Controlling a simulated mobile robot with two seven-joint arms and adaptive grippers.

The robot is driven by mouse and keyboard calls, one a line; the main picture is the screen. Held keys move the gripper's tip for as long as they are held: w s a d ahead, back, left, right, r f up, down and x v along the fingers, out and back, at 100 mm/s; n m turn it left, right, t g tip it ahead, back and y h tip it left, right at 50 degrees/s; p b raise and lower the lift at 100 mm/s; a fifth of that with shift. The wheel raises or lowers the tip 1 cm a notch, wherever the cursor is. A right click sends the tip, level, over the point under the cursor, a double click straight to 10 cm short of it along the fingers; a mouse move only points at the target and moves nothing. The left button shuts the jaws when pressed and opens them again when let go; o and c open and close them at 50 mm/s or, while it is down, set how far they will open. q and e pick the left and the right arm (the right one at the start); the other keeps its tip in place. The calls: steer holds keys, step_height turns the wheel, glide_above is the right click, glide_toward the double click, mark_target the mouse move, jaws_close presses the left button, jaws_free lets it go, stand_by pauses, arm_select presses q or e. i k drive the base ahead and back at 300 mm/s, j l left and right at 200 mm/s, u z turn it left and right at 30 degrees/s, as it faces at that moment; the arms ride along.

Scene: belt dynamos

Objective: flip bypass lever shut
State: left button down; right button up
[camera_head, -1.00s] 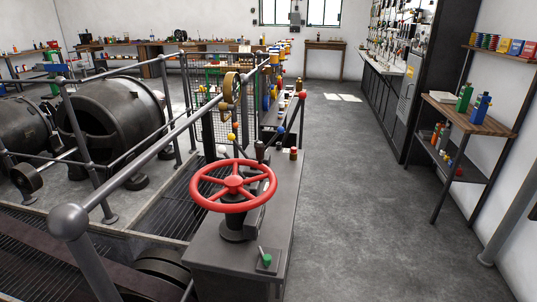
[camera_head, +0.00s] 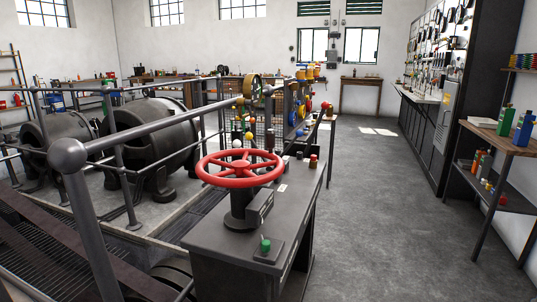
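A grey machine cabinet (camera_head: 213,243) stands in front of me with a red handwheel (camera_head: 240,181) on a dark pedestal. On its front top corner is a small plate with a green-knobbed control (camera_head: 265,244). Behind the wheel, several small knobs show, among them an orange one (camera_head: 238,119) and a red one (camera_head: 326,105). The wheel partly hides what carries them. I cannot tell which control is the bypass lever or how it is set. Neither of my grippers is in view.
A grey railing with a ball end (camera_head: 68,155) runs along the left, before large dark dynamos (camera_head: 150,140). Open concrete floor (camera_head: 390,220) lies right of the cabinet. A wooden-topped shelf (camera_head: 500,138) with bottles stands at the right wall, near a tall control panel (camera_head: 440,75).

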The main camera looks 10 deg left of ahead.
mark_target(300, 133)
steer(key=i+l, duration=1.15)
steer(key=u, duration=0.8)
